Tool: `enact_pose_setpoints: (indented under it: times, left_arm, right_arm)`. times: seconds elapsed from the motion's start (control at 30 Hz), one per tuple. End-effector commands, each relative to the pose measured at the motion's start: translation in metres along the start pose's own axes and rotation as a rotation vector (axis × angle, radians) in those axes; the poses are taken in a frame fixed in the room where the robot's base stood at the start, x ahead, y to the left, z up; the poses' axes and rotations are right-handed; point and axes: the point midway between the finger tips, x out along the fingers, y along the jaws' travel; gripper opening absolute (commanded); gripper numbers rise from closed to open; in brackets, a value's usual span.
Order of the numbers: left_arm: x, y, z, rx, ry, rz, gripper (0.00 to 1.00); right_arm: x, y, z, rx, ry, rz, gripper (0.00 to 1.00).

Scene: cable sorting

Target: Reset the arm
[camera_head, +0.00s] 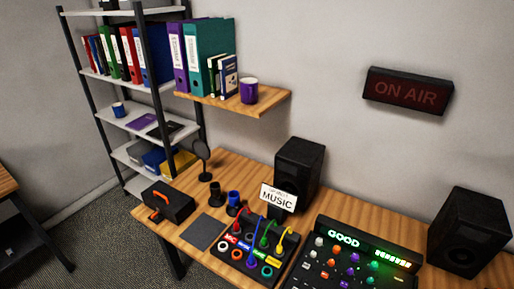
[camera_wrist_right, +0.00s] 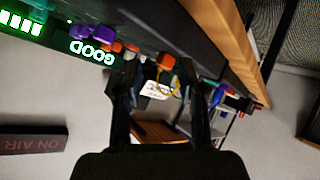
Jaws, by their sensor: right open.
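My right gripper (camera_wrist_right: 164,80) shows in the right wrist view, which is upside down. Its two dark fingers are apart, with no object held between them. Beyond the fingers are the mixer's edge and a yellow cable (camera_wrist_right: 174,88). In the head view the black cable board (camera_head: 228,258) stands on the desk, with coloured labels and ring sockets. Red, blue, green and yellow cables (camera_head: 284,237) arch up from it; I cannot tell exactly where each end sits. Neither arm shows in the head view, and my left gripper is in no view.
The mixer (camera_head: 318,267) reads "GOOD" and stands right of the board. Speakers (camera_head: 300,165) and (camera_head: 468,232), a MUSIC sign (camera_head: 278,197), a microphone (camera_head: 202,160) and a black toolbox (camera_head: 168,203) occupy the desk. A wall shelf (camera_head: 270,103) holds binders and a purple mug.

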Motion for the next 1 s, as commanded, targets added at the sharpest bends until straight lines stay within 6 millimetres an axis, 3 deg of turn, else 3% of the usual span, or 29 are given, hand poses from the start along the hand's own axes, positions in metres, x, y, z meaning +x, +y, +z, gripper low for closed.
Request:
enact_pose_setpoints:
  times: [0.03,0.2,0.47,0.5,0.77,1.0]
  left_arm:
    - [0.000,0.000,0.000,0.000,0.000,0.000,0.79]
    - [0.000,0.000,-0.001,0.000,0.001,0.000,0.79]
    - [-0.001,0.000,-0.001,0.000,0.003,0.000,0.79]
    - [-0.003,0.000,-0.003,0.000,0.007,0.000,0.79]
    - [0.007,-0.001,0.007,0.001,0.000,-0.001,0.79]
    - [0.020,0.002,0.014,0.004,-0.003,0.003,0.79]
  right_arm:
    - [-0.009,-0.010,0.027,0.052,-0.098,-0.041,0.40]
    - [-0.044,-0.039,0.094,0.177,-0.366,-0.158,0.40]
    - [-0.108,-0.075,0.160,0.298,-0.681,-0.306,0.40]
    - [-0.094,-0.080,0.166,0.291,-0.677,-0.303,0.40]
    - [-0.039,-0.115,0.222,0.281,-0.703,-0.312,0.40]
    - [0.003,-0.161,0.306,0.269,-0.741,-0.327,0.40]
